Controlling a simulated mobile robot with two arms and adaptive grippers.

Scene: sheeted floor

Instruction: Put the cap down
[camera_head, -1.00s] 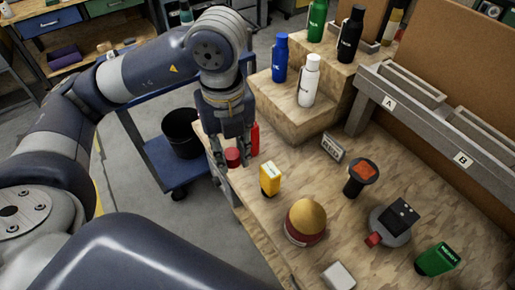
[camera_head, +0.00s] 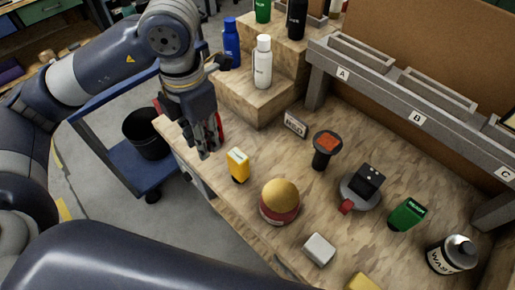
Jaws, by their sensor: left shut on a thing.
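My left gripper (camera_head: 208,146) points down over the left edge area of the wooden bench, near the yellow block. It is shut on the red cap, which is mostly hidden by the fingers now. A red object (camera_head: 220,128), perhaps a bottle, shows just behind and to the right of the fingers; most of it is hidden. I cannot tell whether the cap touches the bench. My right gripper is not in view.
On the bench (camera_head: 270,150) stand a yellow block (camera_head: 237,165), a domed yellow-and-red object (camera_head: 280,201), a black knob with an orange top (camera_head: 326,146) and a green box (camera_head: 407,214). Blue (camera_head: 231,44) and white (camera_head: 262,64) bottles stand on wooden steps behind. A black bin (camera_head: 147,134) sits left.

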